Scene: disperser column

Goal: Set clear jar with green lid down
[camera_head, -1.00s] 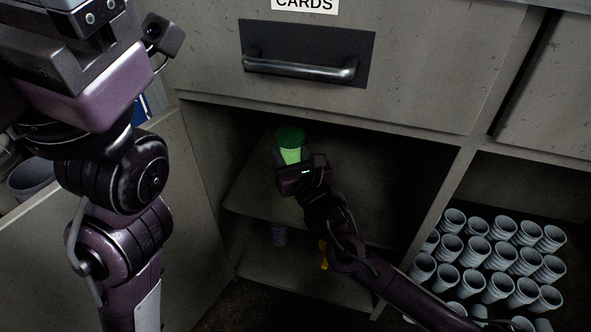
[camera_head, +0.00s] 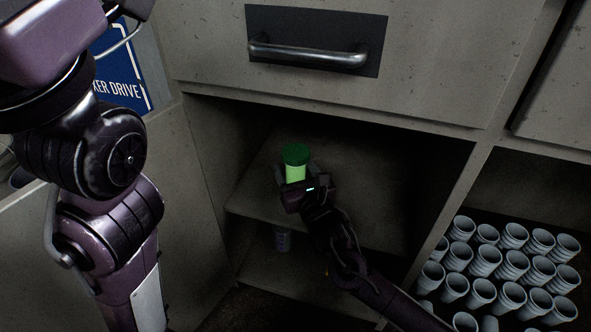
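The clear jar with a green lid (camera_head: 296,154) is upright at the upper shelf (camera_head: 262,196) inside the open cabinet compartment. Its body looks bright green below the darker lid. My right gripper (camera_head: 297,180) comes in from the lower right, with its fingers on either side of the jar's body, and appears closed on it. The wrist hides the jar's base, so I cannot tell whether it touches the shelf. My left arm fills the left side of the picture; its gripper is not in view.
A drawer with a metal handle (camera_head: 308,54) sits above the compartment. Several stacked grey cups (camera_head: 508,270) fill the compartment at right. The upper shelf is bare right of the jar.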

